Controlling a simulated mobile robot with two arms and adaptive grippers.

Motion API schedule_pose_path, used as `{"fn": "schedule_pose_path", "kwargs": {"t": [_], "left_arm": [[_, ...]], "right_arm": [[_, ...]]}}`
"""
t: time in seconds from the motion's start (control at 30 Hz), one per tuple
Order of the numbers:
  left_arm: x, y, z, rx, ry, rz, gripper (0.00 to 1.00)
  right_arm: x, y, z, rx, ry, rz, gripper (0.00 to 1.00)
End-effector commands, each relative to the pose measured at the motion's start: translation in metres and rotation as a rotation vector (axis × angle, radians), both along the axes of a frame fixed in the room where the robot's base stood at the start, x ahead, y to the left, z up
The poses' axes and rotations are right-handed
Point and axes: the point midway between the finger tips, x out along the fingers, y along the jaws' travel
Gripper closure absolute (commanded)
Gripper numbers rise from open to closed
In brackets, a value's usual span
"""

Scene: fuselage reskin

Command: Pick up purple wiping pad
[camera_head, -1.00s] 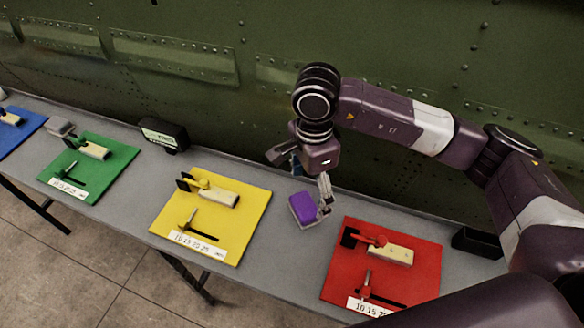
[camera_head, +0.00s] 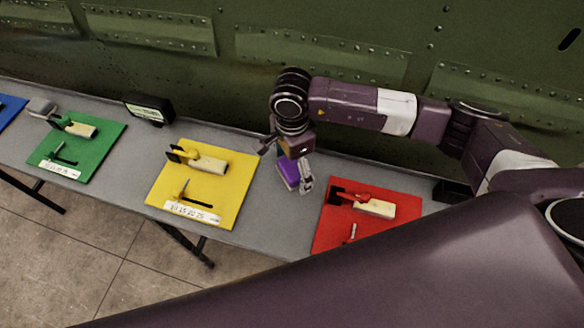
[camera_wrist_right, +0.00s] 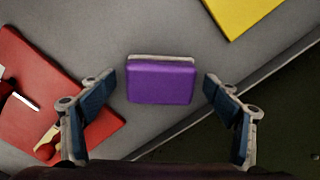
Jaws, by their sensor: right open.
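The purple wiping pad (camera_head: 288,171) lies on the grey table between the yellow and red boards in the head view. In the right wrist view the pad (camera_wrist_right: 161,82) is a purple block with a pale edge along its far side. My right gripper (camera_head: 285,170) is at the pad in the head view and partly covers it. In the right wrist view my right gripper (camera_wrist_right: 156,90) is open, with one finger on each side of the pad and a gap to both sides. My left gripper is not in view.
The yellow board (camera_head: 236,193) and red board (camera_head: 333,232) carry clamps and flank the pad. A green board (camera_head: 98,160) and a black box (camera_head: 150,109) are further left. The riveted green wall (camera_head: 215,75) rises behind the table (camera_head: 271,225).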

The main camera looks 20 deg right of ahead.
Motion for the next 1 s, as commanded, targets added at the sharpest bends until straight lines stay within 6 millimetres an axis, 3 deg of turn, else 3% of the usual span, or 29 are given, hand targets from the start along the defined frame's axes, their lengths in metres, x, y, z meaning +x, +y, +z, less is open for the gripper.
{"fn": "schedule_pose_path", "kwargs": {"t": [0.07, 0.3, 0.5, 0.77, 1.0], "left_arm": [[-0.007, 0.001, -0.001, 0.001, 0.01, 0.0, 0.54], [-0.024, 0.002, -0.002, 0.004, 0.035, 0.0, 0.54], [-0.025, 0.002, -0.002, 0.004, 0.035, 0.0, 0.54], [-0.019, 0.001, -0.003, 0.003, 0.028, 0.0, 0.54], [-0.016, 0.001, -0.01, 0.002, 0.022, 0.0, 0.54]], "right_arm": [[0.0, 0.0, 0.0, 0.0, 0.0, 0.0, 0.18], [0.0, 0.0, 0.0, 0.0, -0.001, 0.0, 0.45], [0.0, 0.0, 0.001, 0.001, -0.001, 0.0, 0.67], [0.001, 0.0, 0.003, 0.001, -0.002, 0.0, 0.67], [0.002, 0.001, 0.025, 0.003, -0.006, 0.001, 0.67]]}}
